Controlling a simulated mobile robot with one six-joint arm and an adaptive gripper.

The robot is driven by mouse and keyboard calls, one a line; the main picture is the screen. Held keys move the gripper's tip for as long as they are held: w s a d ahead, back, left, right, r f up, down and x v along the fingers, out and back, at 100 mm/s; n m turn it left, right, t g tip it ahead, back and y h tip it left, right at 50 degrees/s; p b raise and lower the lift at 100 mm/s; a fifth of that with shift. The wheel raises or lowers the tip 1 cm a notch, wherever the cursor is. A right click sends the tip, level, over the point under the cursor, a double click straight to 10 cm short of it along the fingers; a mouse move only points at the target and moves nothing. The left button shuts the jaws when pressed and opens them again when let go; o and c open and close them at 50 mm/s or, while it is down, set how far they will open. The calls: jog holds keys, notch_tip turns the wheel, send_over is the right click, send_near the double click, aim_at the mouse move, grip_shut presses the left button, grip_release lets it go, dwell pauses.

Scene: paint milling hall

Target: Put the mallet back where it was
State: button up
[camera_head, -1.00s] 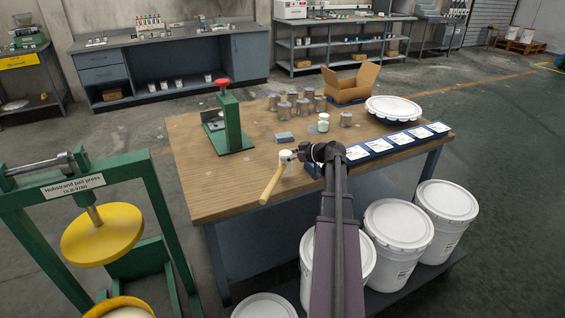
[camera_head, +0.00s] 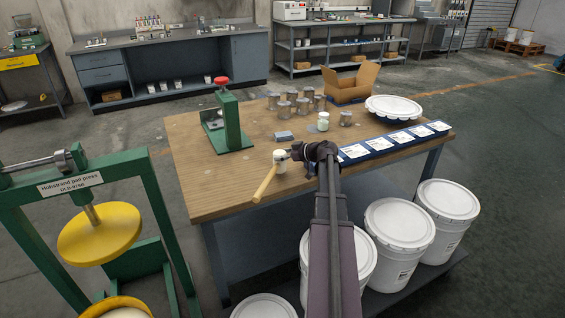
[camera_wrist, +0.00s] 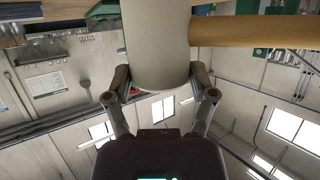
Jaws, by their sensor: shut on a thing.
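The mallet has a pale cylindrical head (camera_head: 280,157) and a light wooden handle (camera_head: 264,185). My gripper (camera_head: 290,154) is shut on the mallet's head, near the front edge of the wooden workbench (camera_head: 220,190). In the wrist view the head (camera_wrist: 157,45) sits between my two fingers (camera_wrist: 161,85), and the handle (camera_wrist: 245,31) runs off to the right. I cannot tell whether the mallet touches the bench top.
A green press with a red knob (camera_head: 232,120) stands left on the bench. White buckets (camera_head: 400,224) stand at front right.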

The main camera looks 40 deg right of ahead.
jog(key=shift+f+b, duration=0.65)
jog(key=shift+f, duration=0.25)
jog(key=shift+f, duration=0.1)
jog(key=o, duration=1.2)
jog(key=shift+o, duration=0.2)
jog(key=shift+r, duration=0.25)
jog(key=p+v, duration=0.4)
jog(key=v, duration=0.8)
jog(key=shift+a+f, duration=0.1)
